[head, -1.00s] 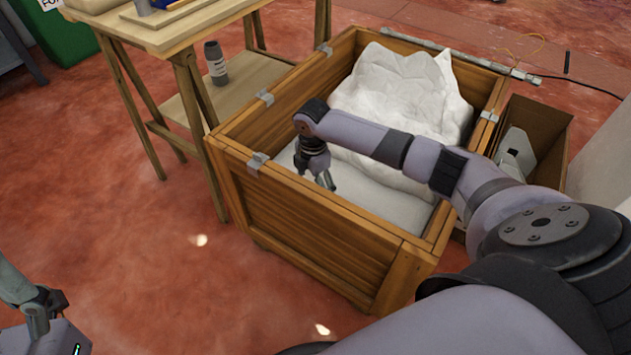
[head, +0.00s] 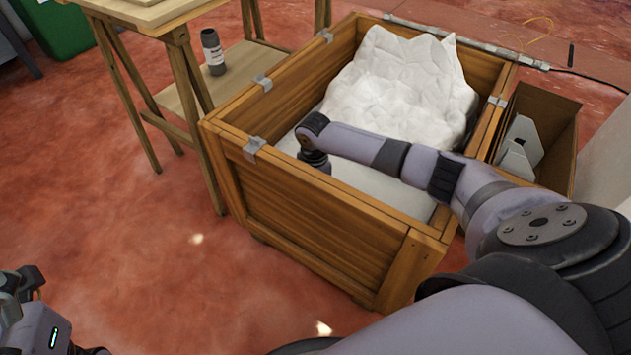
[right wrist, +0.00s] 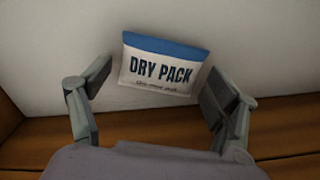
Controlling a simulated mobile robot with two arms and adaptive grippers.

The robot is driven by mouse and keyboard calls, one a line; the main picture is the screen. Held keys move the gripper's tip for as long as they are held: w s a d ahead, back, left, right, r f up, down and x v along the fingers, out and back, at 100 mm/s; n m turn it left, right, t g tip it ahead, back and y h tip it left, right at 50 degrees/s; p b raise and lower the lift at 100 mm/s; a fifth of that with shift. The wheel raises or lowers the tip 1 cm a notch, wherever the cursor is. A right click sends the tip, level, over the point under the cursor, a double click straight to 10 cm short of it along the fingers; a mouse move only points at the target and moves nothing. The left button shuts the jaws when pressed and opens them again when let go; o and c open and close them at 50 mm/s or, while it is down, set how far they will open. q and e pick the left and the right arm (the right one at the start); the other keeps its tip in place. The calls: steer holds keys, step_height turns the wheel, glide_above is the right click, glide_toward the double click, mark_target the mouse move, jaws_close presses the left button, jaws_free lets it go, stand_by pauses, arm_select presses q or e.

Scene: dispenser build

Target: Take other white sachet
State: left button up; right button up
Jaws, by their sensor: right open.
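A white sachet (right wrist: 160,73) with a blue band and the words "DRY PACK" lies on a pale surface in the right wrist view. My right gripper (right wrist: 158,80) is open, with one finger on each side of the sachet and no contact visible. In the head view my right arm reaches into the wooden crate (head: 320,235); the front wall hides its fingers and the sachet. My left gripper (head: 22,290) is at the lower left edge, away from the crate; its finger opening is unclear.
A crumpled white mass (head: 405,90) fills the crate's back. A cardboard box (head: 558,125) with grey-white pieces stands right of it. A wooden trestle table (head: 182,75) with a grey bottle (head: 213,52) on its lower shelf stands left. The red floor in front is clear.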

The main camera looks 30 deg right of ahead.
steer(key=c, duration=1.2)
steer(key=shift+r, duration=0.15)
steer(key=shift+c, duration=0.2)
